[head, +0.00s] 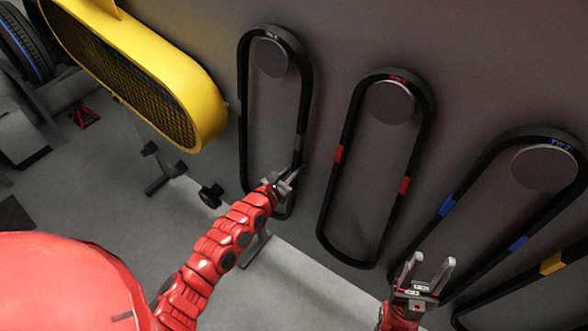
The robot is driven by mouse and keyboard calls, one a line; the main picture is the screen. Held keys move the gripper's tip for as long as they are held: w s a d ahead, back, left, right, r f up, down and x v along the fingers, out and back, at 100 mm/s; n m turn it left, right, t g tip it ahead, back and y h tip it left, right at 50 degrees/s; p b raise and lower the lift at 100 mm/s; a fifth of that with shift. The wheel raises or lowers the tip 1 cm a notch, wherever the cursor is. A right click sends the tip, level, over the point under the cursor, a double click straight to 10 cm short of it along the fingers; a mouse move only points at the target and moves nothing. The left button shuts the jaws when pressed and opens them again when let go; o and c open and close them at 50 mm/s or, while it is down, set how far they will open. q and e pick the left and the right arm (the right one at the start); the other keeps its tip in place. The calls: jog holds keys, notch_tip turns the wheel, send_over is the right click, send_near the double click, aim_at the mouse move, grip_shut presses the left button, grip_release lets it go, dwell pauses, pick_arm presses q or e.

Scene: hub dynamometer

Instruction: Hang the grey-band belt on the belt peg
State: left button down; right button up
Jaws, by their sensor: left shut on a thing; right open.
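The grey-band belt (309,95) is a long black loop with grey bands, upright against the wall at the left of the belt row. Its top passes around a round grey peg (271,58); I cannot tell whether it rests on the peg. My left gripper (289,179) is shut on the belt's lower right side, and hides part of it there.
A red-band belt (338,154) and a blue-band belt (447,206) hang around their own discs to the right. A yellow-band belt (551,263) shows at the right edge. A yellow guard (205,101) juts out at upper left. A black knob (211,195) stands low, left of the grey-band belt.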

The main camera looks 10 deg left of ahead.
pick_arm(q)
jog(key=shift+f, duration=0.25)
jog(key=c, duration=1.1)
grip_release()
jog(key=shift+f, duration=0.2)
jog(key=shift+c, duration=0.7)
jog(key=shift+o, duration=1.4)
jog(key=shift+f, duration=0.1)
jog(key=shift+s+f, duration=0.1)
jog(key=shift+f, duration=0.1)
jog(key=shift+a+f+b, duration=0.1)
jog(key=shift+a+b, duration=0.05)
jog(key=shift+b, duration=0.2)
